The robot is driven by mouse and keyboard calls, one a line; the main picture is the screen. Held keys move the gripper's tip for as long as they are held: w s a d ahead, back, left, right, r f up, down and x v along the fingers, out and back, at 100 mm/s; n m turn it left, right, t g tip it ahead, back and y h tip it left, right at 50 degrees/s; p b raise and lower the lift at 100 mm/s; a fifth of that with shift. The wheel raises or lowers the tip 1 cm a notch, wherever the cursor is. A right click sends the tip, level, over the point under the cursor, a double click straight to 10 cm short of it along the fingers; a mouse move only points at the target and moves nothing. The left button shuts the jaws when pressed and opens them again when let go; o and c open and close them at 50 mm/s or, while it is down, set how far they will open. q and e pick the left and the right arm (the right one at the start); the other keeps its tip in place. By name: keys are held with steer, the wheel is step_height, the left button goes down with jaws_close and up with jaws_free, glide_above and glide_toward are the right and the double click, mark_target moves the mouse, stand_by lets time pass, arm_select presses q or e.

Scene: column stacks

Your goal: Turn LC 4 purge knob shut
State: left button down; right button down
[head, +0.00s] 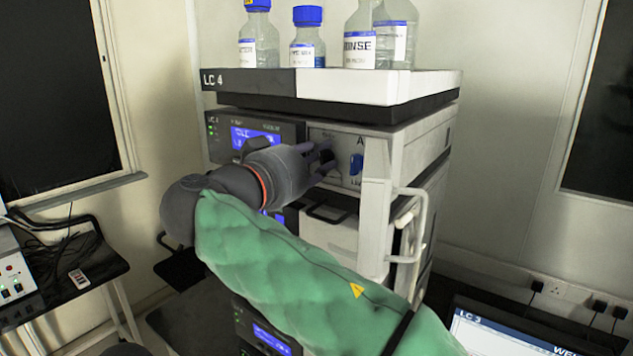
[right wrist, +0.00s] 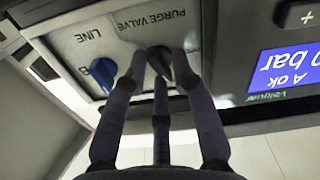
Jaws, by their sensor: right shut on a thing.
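The LC 4 stack (head: 247,80) stands in the middle of the head view, its name on the top tray's front edge. The purge knob (right wrist: 158,58) is black and sits under the words PURGE VALVE on a light panel, seen upside down in the right wrist view. My right gripper (right wrist: 160,72) has its fingers around this knob and is shut on it. In the head view the right gripper (head: 325,160) reaches the panel from the left, and its fingers mostly hide the knob. The knob's exact angle is hard to read. My left gripper is not in view.
A blue knob (head: 356,163) marked LINE sits close beside the purge knob; it also shows in the right wrist view (right wrist: 103,72). A lit blue display (right wrist: 285,75) is on the other side. Bottles (head: 308,45) stand on top. A pale handle (head: 418,225) sticks out at right.

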steer(key=shift+s+d+m+b, duration=0.1)
steer(key=shift+d+m+b, duration=0.1)
steer(key=shift+m+b, duration=1.75)
steer(key=shift+r, duration=0.1)
steer(key=c, duration=1.4)
jaws_free()
steer(key=shift+o, duration=0.9)
steer(key=shift+d, duration=0.1)
